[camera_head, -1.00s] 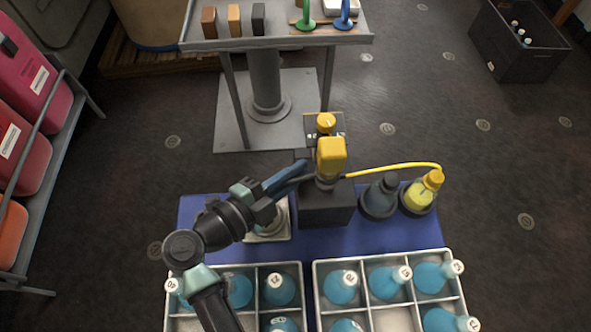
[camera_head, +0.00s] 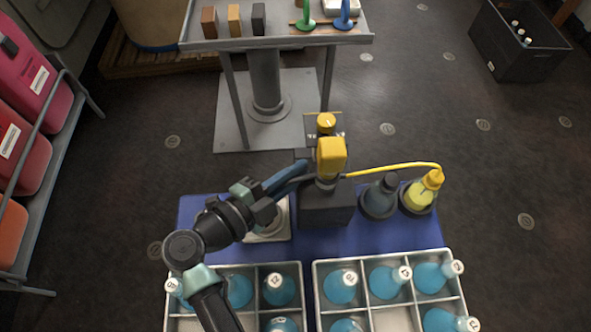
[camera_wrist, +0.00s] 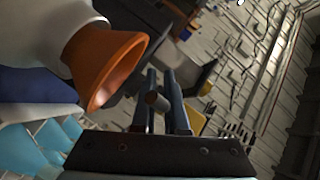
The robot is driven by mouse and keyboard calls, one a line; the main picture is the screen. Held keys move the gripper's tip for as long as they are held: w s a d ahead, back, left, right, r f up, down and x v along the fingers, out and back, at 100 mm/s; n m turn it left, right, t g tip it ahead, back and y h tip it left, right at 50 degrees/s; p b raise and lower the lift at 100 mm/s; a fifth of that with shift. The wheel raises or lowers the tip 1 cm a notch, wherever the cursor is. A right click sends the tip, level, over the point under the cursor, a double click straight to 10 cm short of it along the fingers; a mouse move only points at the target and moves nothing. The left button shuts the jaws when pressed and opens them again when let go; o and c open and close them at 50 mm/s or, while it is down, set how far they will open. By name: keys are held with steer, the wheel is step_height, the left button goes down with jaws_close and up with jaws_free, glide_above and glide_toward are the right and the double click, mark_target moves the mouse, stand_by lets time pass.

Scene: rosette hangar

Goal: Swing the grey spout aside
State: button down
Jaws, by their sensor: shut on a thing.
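The grey spout (camera_head: 299,181) reaches left from the dark dispenser block (camera_head: 326,204), which has a yellow top (camera_head: 331,154). My gripper (camera_head: 284,178) comes in from the left with its blue fingers at the spout. In the wrist view, my gripper (camera_wrist: 160,99) has its two fingers close around the short grey tip of the spout (camera_wrist: 157,101). The fingers partly hide the spout in the head view.
A pale stand (camera_head: 268,238) is under my gripper. A yellow hose (camera_head: 395,167) runs right to a yellow bottle (camera_head: 422,193), beside a dark bottle (camera_head: 381,194). Two divided trays (camera_head: 308,290) of blue flasks are in front. An orange flared piece (camera_wrist: 108,68) is close in the wrist view.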

mark_target(301, 200)
steer(key=shift+s+p, duration=0.1)
steer(key=shift+p, duration=0.2)
steer(key=n+t+y+p, duration=0.1)
steer(key=p, duration=0.1)
steer(key=s+n+t+y+p, duration=0.1)
steer(key=p, duration=0.1)
steer(key=shift+r+p, duration=0.3)
steer(key=n+y+p, duration=0.1)
steer(key=s+n+t+y+p, duration=0.1)
steer(key=p, duration=0.1)
steer(key=shift+s+d+f+t, duration=0.1)
steer(key=shift+d+t, duration=0.05)
steer(key=shift+t, duration=0.15)
steer(key=shift+s+d+f+n+t+y+p, duration=0.1)
steer(key=shift+s+n+t+y+p, duration=0.15)
steer(key=shift+n+y, duration=0.4)
steer(key=shift+s+d+f+n+t+y+p, duration=0.15)
steer(key=shift+n+t+y+p, duration=0.25)
steer(key=shift+y, duration=0.35)
steer(key=shift+s+a+n+t+y+p, duration=0.1)
steer(key=shift+s+n+t+y+p, duration=0.15)
steer(key=shift+n+y, duration=0.45)
steer(key=shift+y, duration=0.3)
steer(key=c, duration=1.2)
jaws_free()
steer(key=shift+c, duration=0.2)
